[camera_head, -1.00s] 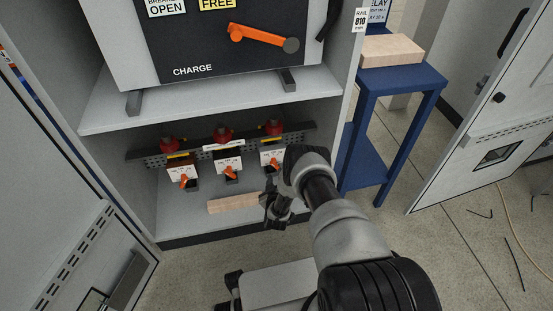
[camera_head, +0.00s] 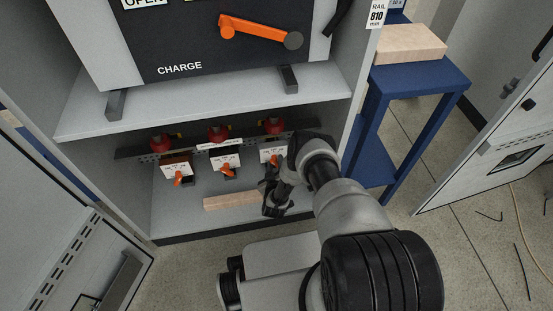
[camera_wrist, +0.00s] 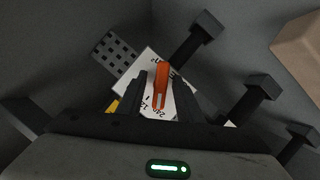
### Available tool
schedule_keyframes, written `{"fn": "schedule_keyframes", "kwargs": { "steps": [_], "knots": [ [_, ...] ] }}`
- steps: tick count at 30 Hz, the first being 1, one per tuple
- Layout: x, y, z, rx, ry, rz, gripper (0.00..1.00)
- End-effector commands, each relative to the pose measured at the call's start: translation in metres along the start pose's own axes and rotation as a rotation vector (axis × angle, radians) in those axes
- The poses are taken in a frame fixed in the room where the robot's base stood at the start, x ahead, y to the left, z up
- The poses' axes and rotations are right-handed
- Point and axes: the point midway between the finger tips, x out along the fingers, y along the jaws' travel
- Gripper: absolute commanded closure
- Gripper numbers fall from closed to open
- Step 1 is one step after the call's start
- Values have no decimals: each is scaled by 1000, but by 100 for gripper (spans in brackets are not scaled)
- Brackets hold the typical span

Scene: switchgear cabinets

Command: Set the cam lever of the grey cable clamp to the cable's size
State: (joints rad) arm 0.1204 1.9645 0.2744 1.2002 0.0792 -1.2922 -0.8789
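Three cable clamps with white scale plates and orange cam levers hang on a rail in the lower bay. The left clamp (camera_head: 177,167) has a brown body; the middle clamp (camera_head: 226,163) stands beside it. My gripper (camera_head: 268,178) is in front of this right clamp. In the wrist view, an orange lever (camera_wrist: 162,78) stands over a white scale plate (camera_wrist: 150,67), between the fingers of my gripper (camera_wrist: 160,86). The fingers look open, with gaps beside the lever. Its exact setting is unclear.
A wooden block (camera_head: 231,201) lies on the bay floor, left of my gripper. The shelf (camera_head: 205,105) with the charge panel overhangs the clamps. The cabinet side wall is close on the right. A blue stand (camera_head: 425,78) stands outside it.

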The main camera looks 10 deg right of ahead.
Motion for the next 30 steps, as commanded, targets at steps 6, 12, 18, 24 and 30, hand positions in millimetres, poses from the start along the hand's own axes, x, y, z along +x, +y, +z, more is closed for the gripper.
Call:
{"fn": "schedule_keyframes", "kwargs": {
  "steps": [6,12,18,24,30],
  "knots": [
    [-1,-1,0,0,0,0,67],
    [-1,-1,1,0,0,-1,82],
    [-1,-1,1,0,0,-1,100],
    [0,0,0,23,0,-11,100],
    [0,0,0,111,0,-48,100]
  ]
}}
